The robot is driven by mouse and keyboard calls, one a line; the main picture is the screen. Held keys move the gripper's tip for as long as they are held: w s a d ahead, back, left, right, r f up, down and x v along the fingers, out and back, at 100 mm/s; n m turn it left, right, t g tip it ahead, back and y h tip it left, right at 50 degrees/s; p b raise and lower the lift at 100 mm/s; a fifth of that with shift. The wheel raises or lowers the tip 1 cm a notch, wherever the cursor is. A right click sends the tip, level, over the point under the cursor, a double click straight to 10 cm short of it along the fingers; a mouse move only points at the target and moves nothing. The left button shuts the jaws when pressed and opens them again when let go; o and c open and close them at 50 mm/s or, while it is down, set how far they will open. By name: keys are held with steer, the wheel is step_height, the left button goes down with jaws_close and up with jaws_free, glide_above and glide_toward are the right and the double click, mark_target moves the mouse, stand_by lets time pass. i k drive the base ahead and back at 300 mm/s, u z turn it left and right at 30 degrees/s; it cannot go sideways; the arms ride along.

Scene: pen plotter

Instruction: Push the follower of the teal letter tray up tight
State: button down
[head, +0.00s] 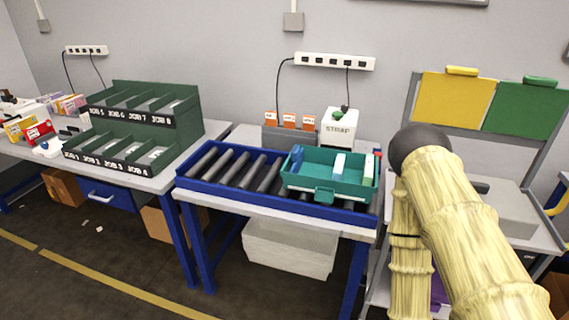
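The teal letter tray (330,190) sits on the right part of the blue-framed roller conveyor, with a small teal tab at its front. Inside it, a blue upright piece (296,157) stands at the left end. A white upright piece (339,163) stands near the middle, and a pale green-white piece (368,167) stands at the right end. There are gaps between these pieces. I cannot tell for sure which one is the follower. My arm shows at the right, but my gripper is not in view.
The roller conveyor (235,168) has bare rollers left of the tray. Behind it stand a white STRAP box (338,128) with a green button and a grey holder with orange cards (288,122). A green sorting rack (140,120) is at left. My arm covers part of the right-hand cart.

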mark_target(297, 154)
steer(key=z, duration=0.25)
steer(key=k, duration=0.25)
steer(key=u, duration=1.05)
steer(key=i, duration=1.35)
steer(key=z, duration=0.3)
